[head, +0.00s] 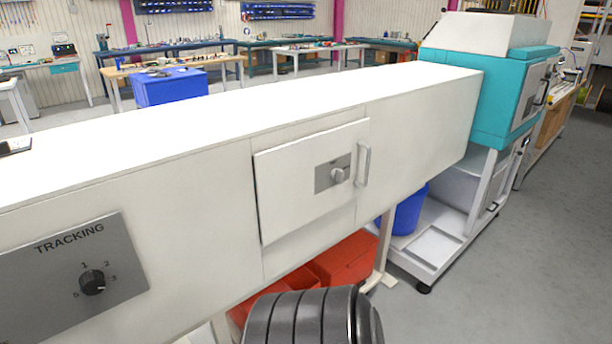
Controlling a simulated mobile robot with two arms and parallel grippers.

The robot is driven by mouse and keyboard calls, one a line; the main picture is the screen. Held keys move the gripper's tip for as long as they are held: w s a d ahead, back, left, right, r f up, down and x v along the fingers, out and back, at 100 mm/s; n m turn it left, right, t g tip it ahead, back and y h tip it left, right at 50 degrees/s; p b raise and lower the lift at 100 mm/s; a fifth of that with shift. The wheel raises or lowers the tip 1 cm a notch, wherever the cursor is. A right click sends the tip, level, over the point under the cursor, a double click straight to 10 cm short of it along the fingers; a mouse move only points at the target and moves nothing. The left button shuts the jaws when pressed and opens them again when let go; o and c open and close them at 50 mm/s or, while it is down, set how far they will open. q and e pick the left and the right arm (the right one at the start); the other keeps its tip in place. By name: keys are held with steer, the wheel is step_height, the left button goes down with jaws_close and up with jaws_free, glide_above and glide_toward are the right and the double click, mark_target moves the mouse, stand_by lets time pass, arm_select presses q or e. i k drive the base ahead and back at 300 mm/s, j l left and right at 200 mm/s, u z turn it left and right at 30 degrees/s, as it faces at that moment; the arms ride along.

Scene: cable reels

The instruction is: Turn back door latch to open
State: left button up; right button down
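A white door panel (295,190) is set in the front of the long white machine housing (430,115). A grey plate (322,181) sits near the door's right side and carries a light latch knob (340,174). The lettering on the plate is too small to read, and I cannot tell which setting the knob points to. A light vertical handle (364,164) stands at the door's right edge. A thin dark gap runs along the door's left edge; I cannot tell whether the door is latched. Neither of my grippers is in view.
A grey TRACKING panel (75,265) with a black dial (92,282) is at left. A black ribbed rounded object (310,318) fills the bottom centre. Red bins (345,262) and a blue bin (410,210) sit below the housing. Grey floor at right is clear.

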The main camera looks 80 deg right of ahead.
mark_target(338, 174)
steer(key=z, duration=2.75)
